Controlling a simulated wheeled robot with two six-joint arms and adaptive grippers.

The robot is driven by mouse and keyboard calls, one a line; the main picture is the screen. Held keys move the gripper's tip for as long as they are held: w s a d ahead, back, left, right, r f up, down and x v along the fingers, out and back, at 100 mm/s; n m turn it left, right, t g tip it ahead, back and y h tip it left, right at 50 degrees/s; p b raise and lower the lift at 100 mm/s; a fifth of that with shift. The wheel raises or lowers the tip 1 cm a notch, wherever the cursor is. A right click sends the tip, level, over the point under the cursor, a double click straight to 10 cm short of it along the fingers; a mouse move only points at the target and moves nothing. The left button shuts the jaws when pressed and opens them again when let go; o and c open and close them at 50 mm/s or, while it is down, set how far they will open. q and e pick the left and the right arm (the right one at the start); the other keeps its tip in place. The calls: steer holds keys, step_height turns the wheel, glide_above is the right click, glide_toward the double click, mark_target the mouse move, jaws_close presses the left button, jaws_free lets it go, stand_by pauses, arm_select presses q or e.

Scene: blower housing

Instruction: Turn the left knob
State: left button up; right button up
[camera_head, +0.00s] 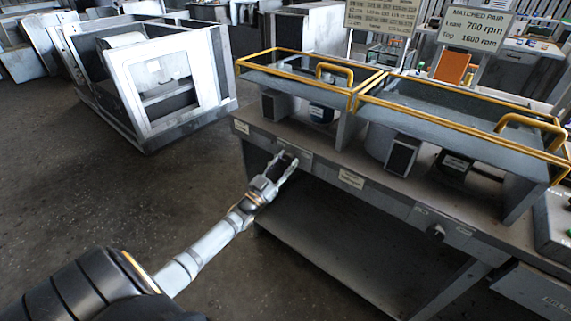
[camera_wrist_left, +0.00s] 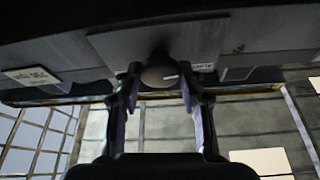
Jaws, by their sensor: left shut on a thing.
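The left knob (camera_wrist_left: 158,72) is a dark round knob with a pale mark on its face, set on a grey plate. It sits between the two fingers of my left gripper (camera_wrist_left: 160,88) in the left wrist view. In the head view my left gripper (camera_head: 285,160) reaches the front face of the bench at its left part, and its fingers partly hide the knob. The gripper is shut on the knob. A second dark knob (camera_head: 437,232) shows farther right on the bench front. My right gripper is not in view.
The bench (camera_head: 370,195) carries two yellow-railed housings, the left one (camera_head: 300,75) and the right one (camera_head: 440,115), above small dark units. Signs (camera_head: 475,27) stand behind, one reading "MATCHED PAIR". A grey frame cabinet (camera_head: 160,80) stands at left. The floor between is clear.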

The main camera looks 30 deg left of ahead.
arm_select(q)
steer(key=m+h, duration=0.1)
steer(key=m, duration=0.2)
steer(key=shift+m+h, duration=0.3)
steer(key=shift+h, duration=0.1)
steer(key=shift+a+m+g+h+b, duration=0.15)
steer(key=shift+m+g+h, duration=0.3)
steer(key=shift+m, duration=0.65)
steer(key=shift+d+m+g+h+b, duration=0.15)
steer(key=shift+m+g+h, duration=0.3)
steer(key=shift+m, duration=0.65)
steer(key=shift+a+m, duration=0.1)
steer(key=shift+m, duration=0.2)
steer(key=o, duration=1.2)
steer(key=shift+s, duration=0.1)
steer(key=shift+s+a+f, duration=0.1)
steer(key=shift+s+f, duration=0.1)
steer(key=shift+s, duration=0.15)
steer(key=v, duration=1.1)
